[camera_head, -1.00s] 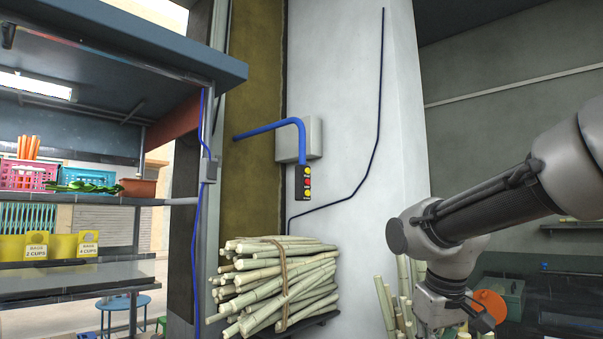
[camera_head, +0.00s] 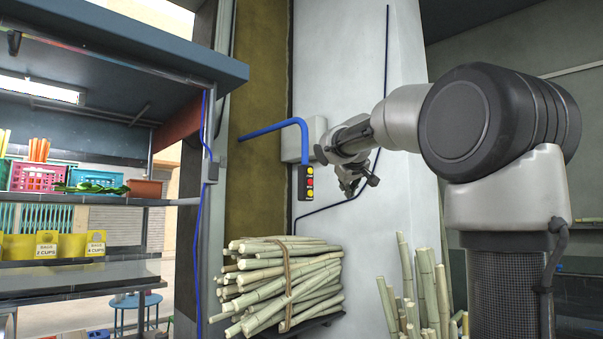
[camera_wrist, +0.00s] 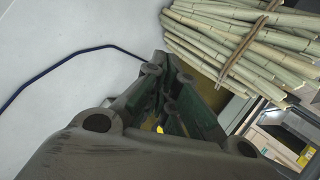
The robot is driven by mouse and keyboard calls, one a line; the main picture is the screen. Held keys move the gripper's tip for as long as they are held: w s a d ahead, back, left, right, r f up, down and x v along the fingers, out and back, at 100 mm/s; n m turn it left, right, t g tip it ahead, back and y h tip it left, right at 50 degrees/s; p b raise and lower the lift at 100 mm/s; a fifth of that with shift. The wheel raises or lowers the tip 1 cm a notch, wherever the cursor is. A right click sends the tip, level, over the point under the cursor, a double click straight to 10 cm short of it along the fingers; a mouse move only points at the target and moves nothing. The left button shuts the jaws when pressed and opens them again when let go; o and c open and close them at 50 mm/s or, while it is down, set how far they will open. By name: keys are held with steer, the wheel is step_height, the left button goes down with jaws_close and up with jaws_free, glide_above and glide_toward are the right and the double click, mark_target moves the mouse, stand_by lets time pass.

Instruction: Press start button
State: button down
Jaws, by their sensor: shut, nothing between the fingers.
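A small dark control box (camera_head: 305,183) hangs from the end of a blue pipe in front of the white pillar. It has a yellow button at the top, a red one in the middle and a yellow one at the bottom. Labels are too small to read, so I cannot tell which is start. My gripper (camera_head: 350,190) is to the right of the box in the head view, apart from it in the picture. In the wrist view my gripper (camera_wrist: 168,75) is shut and empty. The control box is not clearly visible there.
A tied bundle of sugarcane (camera_head: 283,275) lies below the box and also fills the upper right of the wrist view (camera_wrist: 245,35). A grey box (camera_head: 312,135) is on the pillar above. Loose canes (camera_head: 425,290) stand at right. A shelved stall (camera_head: 80,200) is at left.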

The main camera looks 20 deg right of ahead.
mark_target(310, 171)
steer(key=shift+t, duration=0.9)
steer(key=r, duration=0.3)
steer(key=w+a+r, duration=0.1)
steer(key=r, duration=0.1)
steer(key=shift+w+r, duration=0.1)
steer(key=shift+r, duration=0.25)
steer(key=w+a, duration=0.3)
steer(key=w, duration=0.5)
steer(key=shift+w+a, duration=0.1)
steer(key=shift+w, duration=0.05)
steer(key=shift+w+a, duration=0.15)
steer(key=shift+w, duration=0.2)
steer(key=shift+w+a, duration=0.15)
steer(key=shift+w, duration=0.25)
stand_by(1.0)
steer(key=shift+s, duration=0.15)
steer(key=shift+s+d, duration=0.3)
steer(key=shift+s, duration=0.35)
